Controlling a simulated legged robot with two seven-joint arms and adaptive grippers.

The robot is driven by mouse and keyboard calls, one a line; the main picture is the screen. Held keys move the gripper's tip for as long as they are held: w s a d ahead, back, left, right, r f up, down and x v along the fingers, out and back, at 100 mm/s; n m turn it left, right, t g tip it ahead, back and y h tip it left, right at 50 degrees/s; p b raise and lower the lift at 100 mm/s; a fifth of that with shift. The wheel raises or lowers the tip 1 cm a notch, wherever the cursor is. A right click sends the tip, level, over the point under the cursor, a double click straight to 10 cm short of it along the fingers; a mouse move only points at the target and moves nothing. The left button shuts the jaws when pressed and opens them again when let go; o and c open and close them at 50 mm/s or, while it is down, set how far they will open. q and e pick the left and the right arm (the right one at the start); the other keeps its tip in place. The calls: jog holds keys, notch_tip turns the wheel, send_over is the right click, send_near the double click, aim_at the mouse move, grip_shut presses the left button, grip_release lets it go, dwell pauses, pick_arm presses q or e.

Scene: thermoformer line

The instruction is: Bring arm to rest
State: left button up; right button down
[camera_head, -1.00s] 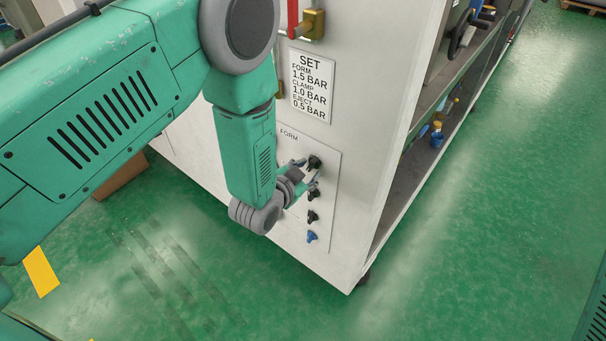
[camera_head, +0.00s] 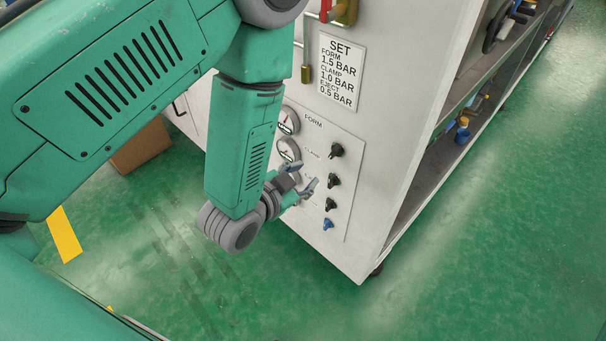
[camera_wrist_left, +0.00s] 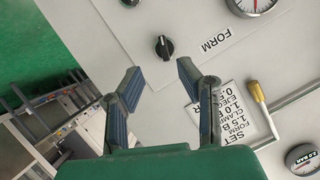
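My left arm (camera_head: 110,90) comes in from the left and reaches down beside the control panel (camera_head: 318,235). My left gripper (camera_head: 300,181) is open and empty. It is in front of the panel, left of the column of knobs, and hides part of a lower gauge. The top black knob (camera_head: 337,150) stands free of the fingers in the head view. In the left wrist view the spread fingers of the gripper (camera_wrist_left: 160,76) have nothing between them, and a black knob (camera_wrist_left: 164,47) beside the FORM label shows beyond them. My right gripper is in neither view.
Lower black knobs (camera_head: 333,180) and a blue knob (camera_head: 328,224) stick out of the panel. Gauges (camera_head: 289,121) line its left side. A SET sign (camera_head: 342,70) hangs above. A cardboard box (camera_head: 141,146) stands on the floor behind my arm. Green floor right of the cabinet is clear.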

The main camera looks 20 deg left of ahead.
pick_arm(q)
jog(key=s+a+f+n+g+y, duration=0.1)
jog(key=s+a+f+n+g, duration=0.1)
jog(key=s, duration=0.6)
jog(key=s+a+f+n+g, duration=0.2)
jog(key=s+a+f+g, duration=0.2)
jog(key=s, duration=0.5)
jog(key=s+a+f+n+g+y, duration=0.1)
jog(key=s+a+f+n+g, duration=0.1)
jog(key=s+f+g, duration=0.5)
jog(key=shift+s+a+f+y, duration=0.3)
jog(key=shift+s+a+f, duration=0.2)
jog(key=shift+s+f, duration=0.3)
jog(key=shift+w+r, duration=0.1)
